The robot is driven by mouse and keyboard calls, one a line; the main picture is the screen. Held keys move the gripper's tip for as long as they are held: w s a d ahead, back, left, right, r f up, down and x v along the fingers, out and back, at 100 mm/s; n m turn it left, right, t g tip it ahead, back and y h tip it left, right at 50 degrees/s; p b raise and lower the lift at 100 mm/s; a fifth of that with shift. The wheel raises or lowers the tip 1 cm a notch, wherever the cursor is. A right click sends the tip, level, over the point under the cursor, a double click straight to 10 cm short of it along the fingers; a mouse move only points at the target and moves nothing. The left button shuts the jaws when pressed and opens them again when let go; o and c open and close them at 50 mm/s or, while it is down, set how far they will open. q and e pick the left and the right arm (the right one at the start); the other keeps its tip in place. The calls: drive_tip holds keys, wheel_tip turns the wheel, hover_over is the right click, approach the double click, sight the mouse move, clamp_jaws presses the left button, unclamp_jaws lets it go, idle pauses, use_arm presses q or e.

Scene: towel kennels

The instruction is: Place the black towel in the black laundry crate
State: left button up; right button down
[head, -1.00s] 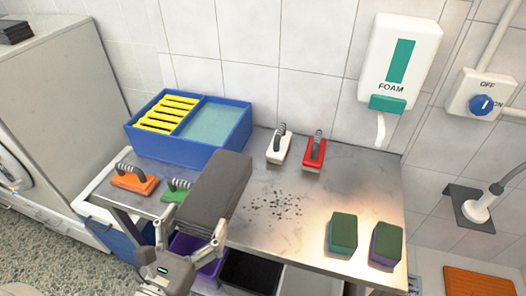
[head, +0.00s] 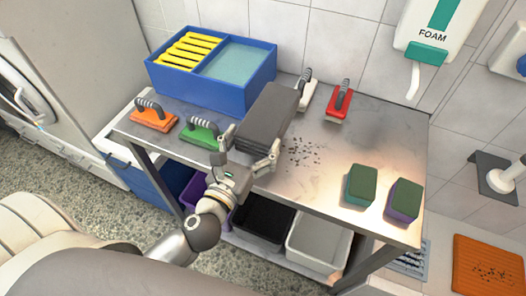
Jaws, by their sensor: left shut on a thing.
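The black towel (head: 268,118) is a folded dark grey block in the head view. My left gripper (head: 249,152) is shut on its near end and holds it over the metal table. I cannot tell whether the towel touches the tabletop. The black laundry crate (head: 264,222) stands on the lower shelf under the table, between a purple crate and a white one. The table edge and my left arm hide part of it. My right gripper is not in view.
The metal table (head: 330,150) carries a blue divided tub (head: 208,84), orange (head: 154,115), green (head: 201,132), white (head: 305,92) and red (head: 339,103) brushes, and two sponges (head: 361,186). A purple crate (head: 207,196), white crate (head: 318,241) and blue crate (head: 171,182) stand below.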

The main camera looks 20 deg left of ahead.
use_arm(q)
drive_tip(key=w+f, duration=0.1)
drive_tip(key=w+d+f, duration=0.1)
drive_tip(key=f, duration=0.1)
drive_tip(key=shift+w+f+b, duration=0.25)
drive_tip(key=shift+w+b, duration=0.1)
drive_tip(key=f, duration=0.1)
drive_tip(key=f+b, duration=0.1)
drive_tip(key=shift+w+d+f, duration=0.1)
drive_tip(key=shift+w+f, duration=0.1)
drive_tip(key=shift+f, duration=0.15)
drive_tip(key=shift+f+b, duration=0.4)
drive_tip(key=shift+f, duration=0.05)
drive_tip(key=shift+f, duration=0.15)
drive_tip(key=o, duration=1)
